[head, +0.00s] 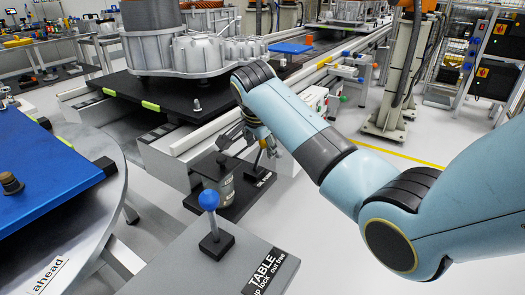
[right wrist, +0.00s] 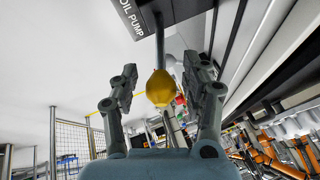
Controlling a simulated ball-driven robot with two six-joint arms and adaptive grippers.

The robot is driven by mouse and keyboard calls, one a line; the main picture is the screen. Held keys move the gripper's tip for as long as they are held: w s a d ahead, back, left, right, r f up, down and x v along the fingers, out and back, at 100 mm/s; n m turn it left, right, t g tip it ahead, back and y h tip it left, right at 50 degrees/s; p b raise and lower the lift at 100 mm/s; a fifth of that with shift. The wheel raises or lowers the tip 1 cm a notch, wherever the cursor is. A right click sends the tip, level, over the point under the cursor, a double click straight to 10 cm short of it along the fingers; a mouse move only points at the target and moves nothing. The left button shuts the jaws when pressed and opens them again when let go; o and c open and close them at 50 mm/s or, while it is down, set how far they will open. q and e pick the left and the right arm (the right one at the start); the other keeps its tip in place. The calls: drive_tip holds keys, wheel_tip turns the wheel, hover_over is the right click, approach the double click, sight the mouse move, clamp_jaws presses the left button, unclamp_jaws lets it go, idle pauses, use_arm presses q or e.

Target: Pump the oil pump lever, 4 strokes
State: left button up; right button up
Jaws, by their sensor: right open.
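The oil pump has a grey cylinder (head: 217,174) on a black base (head: 247,195) beside the conveyor in the head view. Its base with the "OIL PUMP" label (right wrist: 131,20) shows at the top of the right wrist view. The pump lever ends in a yellow knob (right wrist: 160,88); a rod runs from it toward the base. My right gripper (head: 256,136) is at the lever in the head view. Its two fingers are open, one on each side of the knob in the right wrist view, with gaps on both sides. My left gripper is not in view.
A blue-knobbed lever (head: 209,200) stands on a grey top labelled "TABLE" (head: 265,272) in front of the pump. A stator housing (head: 190,52) rests on a black plate behind.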

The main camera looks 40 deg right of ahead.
drive_tip(key=shift+x, duration=1.05)
drive_tip(key=shift+c, duration=0.2)
clamp_jaws()
drive_tip(key=shift+r, duration=0.1)
